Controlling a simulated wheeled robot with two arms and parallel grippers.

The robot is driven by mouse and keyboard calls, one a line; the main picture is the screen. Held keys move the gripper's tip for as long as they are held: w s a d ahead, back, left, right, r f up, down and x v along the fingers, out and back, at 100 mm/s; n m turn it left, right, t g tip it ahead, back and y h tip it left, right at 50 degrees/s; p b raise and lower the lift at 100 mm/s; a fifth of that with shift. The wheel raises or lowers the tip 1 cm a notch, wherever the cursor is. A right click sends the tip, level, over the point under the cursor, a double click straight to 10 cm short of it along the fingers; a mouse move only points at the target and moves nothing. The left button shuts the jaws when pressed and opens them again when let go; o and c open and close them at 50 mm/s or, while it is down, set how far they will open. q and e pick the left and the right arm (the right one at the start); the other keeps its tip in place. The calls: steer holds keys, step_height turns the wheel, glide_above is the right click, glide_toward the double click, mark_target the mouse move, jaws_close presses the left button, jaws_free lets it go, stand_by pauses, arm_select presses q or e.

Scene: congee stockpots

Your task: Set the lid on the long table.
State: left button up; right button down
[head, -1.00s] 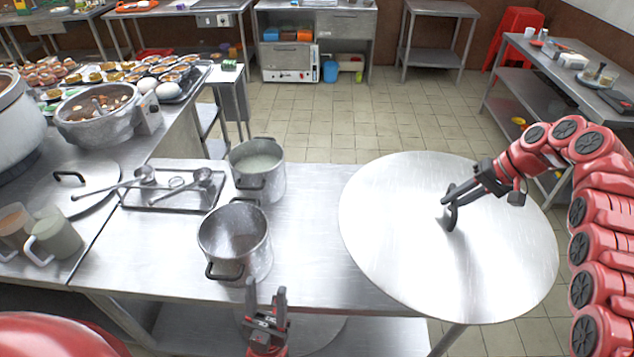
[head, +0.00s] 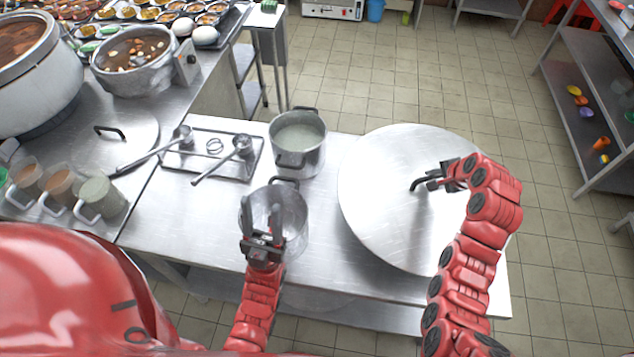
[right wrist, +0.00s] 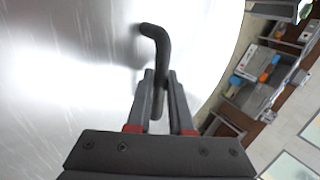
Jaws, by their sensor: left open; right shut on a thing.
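The lid (head: 385,205) is a large round steel disc with a dark handle (head: 418,184). It is over the right part of the long steel table (head: 215,225), overlapping the right edge. I cannot tell whether it touches the table top. My right gripper (head: 432,182) is shut on the lid's handle, and in the right wrist view the fingers close around the handle (right wrist: 157,85). My left gripper (head: 262,222) is open and empty, in front of the empty pot (head: 290,210), partly hiding it.
A pot of pale congee (head: 298,140) stands behind the empty pot. A tray with ladles (head: 215,172) lies to its left. Another lid (head: 105,150), mugs (head: 100,200) and a soup pot (head: 135,70) are on the left counter. The table's front strip is clear.

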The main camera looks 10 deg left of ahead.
steer(key=shift+s+d+m, duration=0.15)
steer(key=shift+s+m, duration=0.2)
steer(key=shift+m, duration=0.05)
step_height(320, 180, down, 10)
steer(key=b, duration=0.4)
steer(key=shift+f, duration=0.1)
steer(key=c, duration=0.8)
jaws_free()
steer(key=shift+s, duration=0.1)
